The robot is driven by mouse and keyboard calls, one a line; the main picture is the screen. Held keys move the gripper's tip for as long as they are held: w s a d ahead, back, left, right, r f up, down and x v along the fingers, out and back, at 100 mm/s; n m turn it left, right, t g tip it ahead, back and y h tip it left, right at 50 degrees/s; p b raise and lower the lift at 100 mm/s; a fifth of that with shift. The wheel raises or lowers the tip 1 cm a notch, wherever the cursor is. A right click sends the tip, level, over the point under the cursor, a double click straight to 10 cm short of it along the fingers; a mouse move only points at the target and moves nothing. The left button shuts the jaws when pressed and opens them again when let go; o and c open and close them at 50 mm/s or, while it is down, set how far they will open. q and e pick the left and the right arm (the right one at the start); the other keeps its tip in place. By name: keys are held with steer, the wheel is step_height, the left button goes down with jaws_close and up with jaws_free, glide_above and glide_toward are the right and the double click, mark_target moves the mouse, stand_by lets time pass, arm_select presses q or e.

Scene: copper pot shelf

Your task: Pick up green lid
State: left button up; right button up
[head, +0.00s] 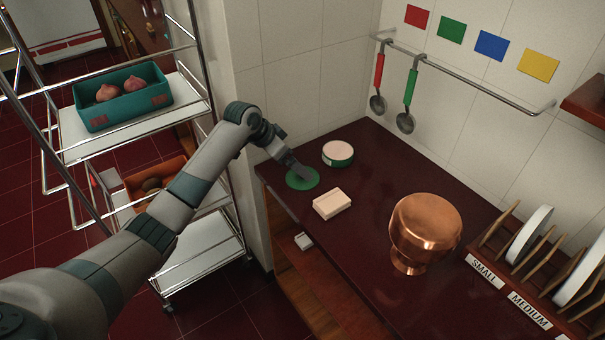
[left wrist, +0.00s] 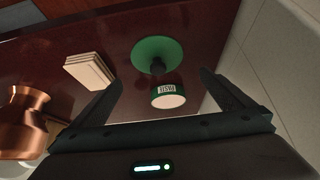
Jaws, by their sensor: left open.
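The green lid (head: 302,180) lies on the dark red counter near its left end. In the left wrist view the lid (left wrist: 152,52) is a flat green disc with a dark knob. My left gripper (head: 303,172) is over the lid in the head view and hides part of it. In the left wrist view my left gripper (left wrist: 160,76) is open and empty, with the knob showing between its spread fingers. I cannot tell the exact gap to the knob. My right gripper is in neither view.
A round green-and-white container (head: 338,154) stands behind the lid, by the wall. A cream block (head: 332,204) lies in front of it. A copper pot (head: 424,230) and a plate rack (head: 515,255) stand to the right. A wire shelf (head: 185,205) is left.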

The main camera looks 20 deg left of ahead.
mark_target(293, 180)
arm_select(q)
steer(key=shift+x, duration=0.9)
steer(key=shift+w+d+f+p, duration=0.15)
steer(key=shift+d+f+p, duration=0.1)
steer(key=shift+f+p, duration=0.25)
steer(key=p+x, duration=0.1)
steer(key=x, duration=0.1)
steer(key=shift+w+d+f, duration=0.15)
steer(key=shift+d+f, duration=0.05)
steer(key=shift+f, duration=0.05)
steer(key=shift+w+d+f+p, duration=0.1)
steer(key=shift+w+f+p, duration=0.2)
steer(key=shift+f, duration=0.3)
steer(key=c, duration=1)
